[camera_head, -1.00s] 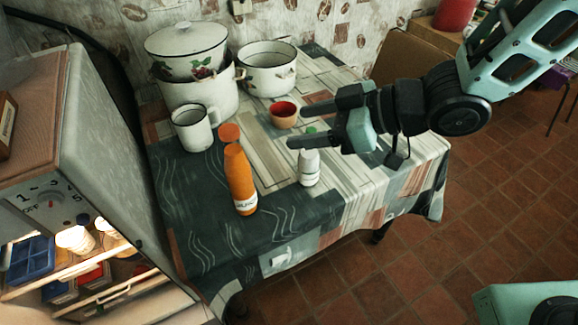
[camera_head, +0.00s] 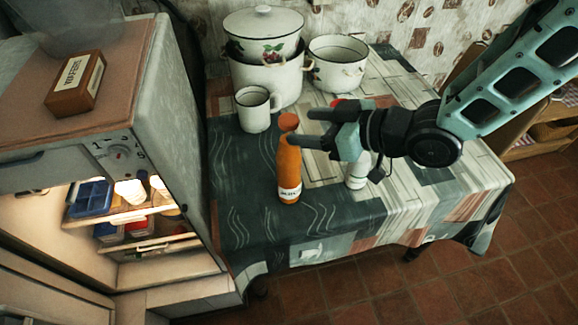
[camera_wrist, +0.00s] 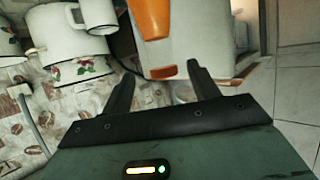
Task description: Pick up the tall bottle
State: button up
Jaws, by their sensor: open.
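The tall bottle (camera_head: 289,172) is orange with a white label near its base and stands upright on the table's dark cloth. A gap shows between its body and its orange cap. My gripper (camera_head: 301,128) is open and empty, its fingers pointing left. In the head view its fingertips overlap the right side of the bottle's upper part; contact is not visible. In the wrist view the orange bottle (camera_wrist: 148,17) is cut off at the top edge. Its cap lies in the picture between my two fingertips (camera_wrist: 160,70).
A white mug (camera_head: 254,112) stands behind the bottle, with stacked pots (camera_head: 268,80) and another pot (camera_head: 338,70) further back. My gripper partly hides a white bottle (camera_head: 356,178) and a red bowl (camera_head: 341,102). An open, lit fridge (camera_head: 155,215) stands left. Cloth before the bottle is clear.

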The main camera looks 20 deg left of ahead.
aim_at(298, 124)
jog(key=x, duration=0.1)
jog(key=p+x, duration=0.1)
jog(key=x, duration=0.1)
jog(key=shift+s+a+r, duration=0.1)
jog(key=shift+s+a, duration=0.05)
jog(key=shift+a, duration=0.4)
jog(key=shift+a+f, duration=0.3)
jog(key=shift+a, duration=0.15)
grip_shut()
jog(key=shift+w+r, duration=0.1)
jog(key=shift+w, duration=0.1)
